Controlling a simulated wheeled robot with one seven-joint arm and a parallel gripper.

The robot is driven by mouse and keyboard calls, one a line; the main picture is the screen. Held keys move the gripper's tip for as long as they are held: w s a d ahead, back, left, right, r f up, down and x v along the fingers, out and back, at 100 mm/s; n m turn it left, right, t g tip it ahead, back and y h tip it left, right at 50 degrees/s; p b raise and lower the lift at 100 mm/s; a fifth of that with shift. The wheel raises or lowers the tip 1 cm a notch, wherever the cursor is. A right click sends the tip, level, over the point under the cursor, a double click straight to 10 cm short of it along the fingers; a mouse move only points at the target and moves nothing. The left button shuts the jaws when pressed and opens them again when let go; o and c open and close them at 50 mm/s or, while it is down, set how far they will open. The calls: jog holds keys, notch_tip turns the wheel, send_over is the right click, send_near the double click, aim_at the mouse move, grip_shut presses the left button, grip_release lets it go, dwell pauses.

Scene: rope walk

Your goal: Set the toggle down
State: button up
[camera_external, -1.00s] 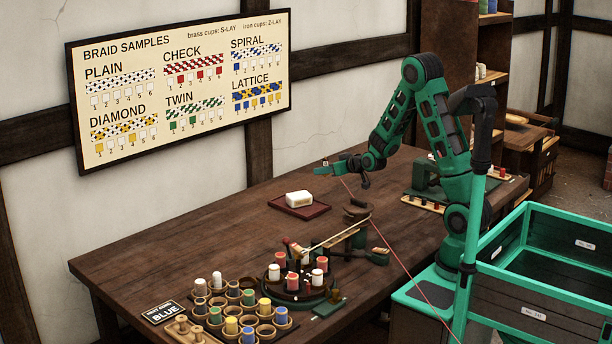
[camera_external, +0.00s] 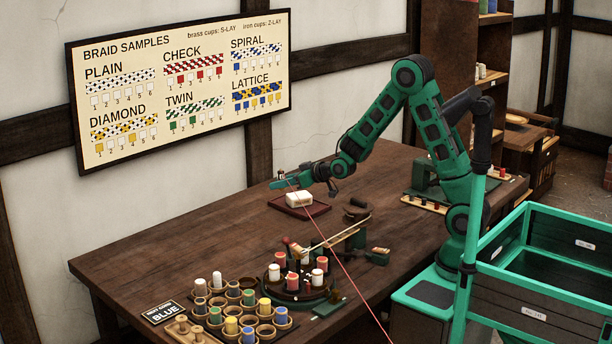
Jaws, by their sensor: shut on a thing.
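My gripper (camera_external: 281,181) is at the end of my arm, in the air over the left part of the wooden table (camera_external: 215,245), near the tray with the pale block. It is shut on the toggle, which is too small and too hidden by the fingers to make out.
A dark red tray (camera_external: 318,212) carries a pale block (camera_external: 299,198). A round braiding stand (camera_external: 308,300) with several bobbins stands nearer, beside a rack of cups (camera_external: 250,335). The table left of the tray is clear. A green-framed crate (camera_external: 560,225) stands at right.

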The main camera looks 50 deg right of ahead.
jog(key=s+a+n+g+y, duration=0.25)
jog(key=s+a, duration=0.25)
jog(key=a, duration=0.8)
jog(key=s+a+n+g+y, duration=0.1)
jog(key=s+a+n+y, duration=0.2)
jog(key=a, duration=0.9)
jog(key=s+a+n+g+y, duration=0.2)
jog(key=s+a, duration=0.4)
jog(key=a, duration=0.7)
send_over(224, 254)
notch_tip(224, 254, down, 6)
jog(key=shift+f, duration=0.25)
jog(key=shift+t, duration=0.25)
jog(key=shift+w+f, duration=0.1)
jog(key=shift+f, duration=1.9)
jog(key=shift+f, duration=0.15)
jog(key=o, duration=1.1)
